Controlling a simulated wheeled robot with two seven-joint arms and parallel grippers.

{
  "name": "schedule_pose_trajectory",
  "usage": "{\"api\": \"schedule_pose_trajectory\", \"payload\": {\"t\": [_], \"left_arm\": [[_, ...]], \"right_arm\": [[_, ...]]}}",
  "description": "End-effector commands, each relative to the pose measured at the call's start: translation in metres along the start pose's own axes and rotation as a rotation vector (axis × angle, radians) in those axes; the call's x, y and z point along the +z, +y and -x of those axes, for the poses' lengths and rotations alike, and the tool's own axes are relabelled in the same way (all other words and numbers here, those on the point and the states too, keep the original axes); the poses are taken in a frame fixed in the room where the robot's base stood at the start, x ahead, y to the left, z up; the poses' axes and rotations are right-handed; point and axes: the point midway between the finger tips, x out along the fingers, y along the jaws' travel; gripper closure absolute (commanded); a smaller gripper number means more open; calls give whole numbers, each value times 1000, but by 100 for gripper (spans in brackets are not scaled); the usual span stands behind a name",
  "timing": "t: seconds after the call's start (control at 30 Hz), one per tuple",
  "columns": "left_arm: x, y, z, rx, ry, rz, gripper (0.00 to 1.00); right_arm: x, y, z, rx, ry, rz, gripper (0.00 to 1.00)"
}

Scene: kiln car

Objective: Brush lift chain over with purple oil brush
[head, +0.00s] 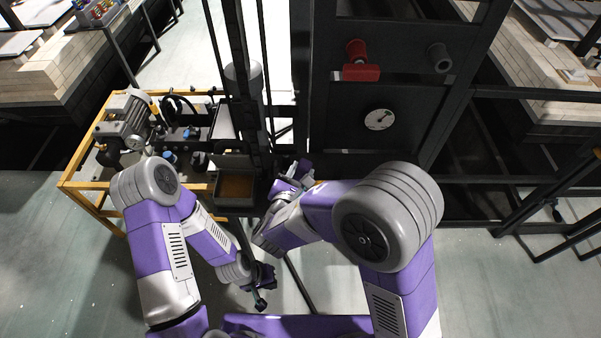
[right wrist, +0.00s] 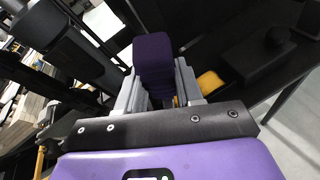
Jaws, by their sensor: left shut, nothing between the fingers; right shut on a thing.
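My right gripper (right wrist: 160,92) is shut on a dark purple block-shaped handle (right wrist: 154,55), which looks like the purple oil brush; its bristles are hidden. In the head view my right gripper (head: 292,180) is beside the dark lift mast (head: 250,110), just right of an open tray. The lift chain cannot be picked out clearly among the mast's dark vertical parts, and I cannot tell whether the brush touches it. My left gripper (head: 260,303) is shut and empty, low in front of the mast.
The open tray (head: 234,203) with a brown inside sits at the mast's foot. A yellow-framed machine unit (head: 92,207) stands to the left. A dark panel with a red fitting (head: 361,73) and a round dial (head: 379,119) rises at right. Clear floor lies in front.

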Motion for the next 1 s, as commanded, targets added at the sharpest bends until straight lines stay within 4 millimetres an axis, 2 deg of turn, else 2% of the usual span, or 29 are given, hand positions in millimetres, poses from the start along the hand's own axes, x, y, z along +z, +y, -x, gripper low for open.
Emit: {"api": "schedule_pose_trajectory", "payload": {"t": [0.27, 0.7, 1.0], "left_arm": [[0, -1, -2, 0, 0, 0, 100], [-1, -5, -14, 0, 0, 0, 100], [-1, -5, -14, 0, 0, 0, 100]], "right_arm": [[-1, -1, -1, 0, -1, -1, 100], [11, -34, -10, 0, -1, -2, 100], [13, -38, -11, 0, -1, 0, 100]]}}
